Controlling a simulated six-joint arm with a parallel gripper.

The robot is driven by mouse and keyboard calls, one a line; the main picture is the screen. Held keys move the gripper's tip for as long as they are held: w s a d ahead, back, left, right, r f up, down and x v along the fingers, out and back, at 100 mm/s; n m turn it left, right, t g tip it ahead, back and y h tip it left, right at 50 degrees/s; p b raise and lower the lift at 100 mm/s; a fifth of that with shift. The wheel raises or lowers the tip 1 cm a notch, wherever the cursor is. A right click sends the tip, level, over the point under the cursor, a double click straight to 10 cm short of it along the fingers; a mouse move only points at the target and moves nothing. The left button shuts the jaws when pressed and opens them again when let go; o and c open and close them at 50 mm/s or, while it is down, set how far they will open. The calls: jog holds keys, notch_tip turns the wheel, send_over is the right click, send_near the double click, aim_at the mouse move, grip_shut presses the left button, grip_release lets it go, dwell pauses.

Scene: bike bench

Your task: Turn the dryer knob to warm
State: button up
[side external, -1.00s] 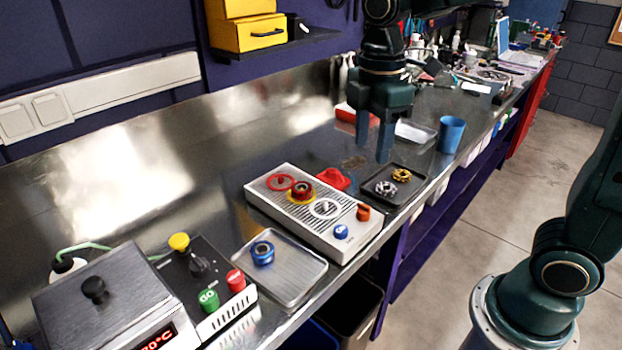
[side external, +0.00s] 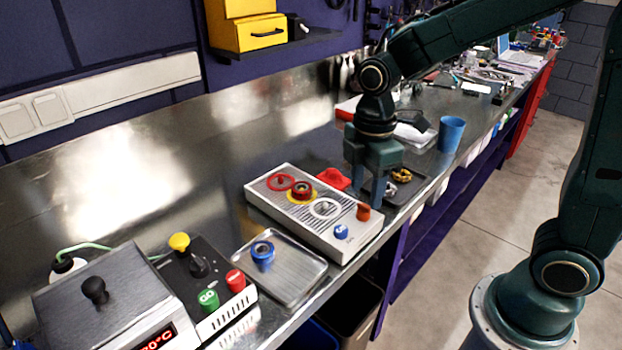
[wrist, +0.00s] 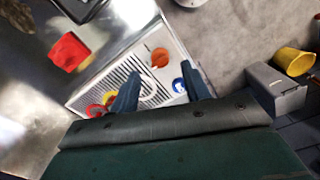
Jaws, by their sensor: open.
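The white slatted box (side external: 300,222), likely the dryer, sits on the bench. It has an orange knob (side external: 363,211) and a blue knob (side external: 341,231) at its near right end. The wrist view also shows the orange knob (wrist: 160,58) and the blue knob (wrist: 179,85); their markings are too small to read. My gripper (side external: 368,194) is open and points down just above the orange knob, apart from it as far as I can tell. Red, yellow and white rings (side external: 325,208) lie on the slats.
A dark tray (side external: 417,183) with brass parts is right behind my gripper and partly hidden. A red piece (side external: 333,178) lies behind the box. A metal tray (side external: 300,270) with a blue part is to the left. A blue cup (side external: 451,134) stands farther back.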

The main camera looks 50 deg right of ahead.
aim_at(364, 205)
jog(key=shift+f, duration=2.15)
jog(key=shift+c, duration=0.2)
jog(key=c, duration=0.9)
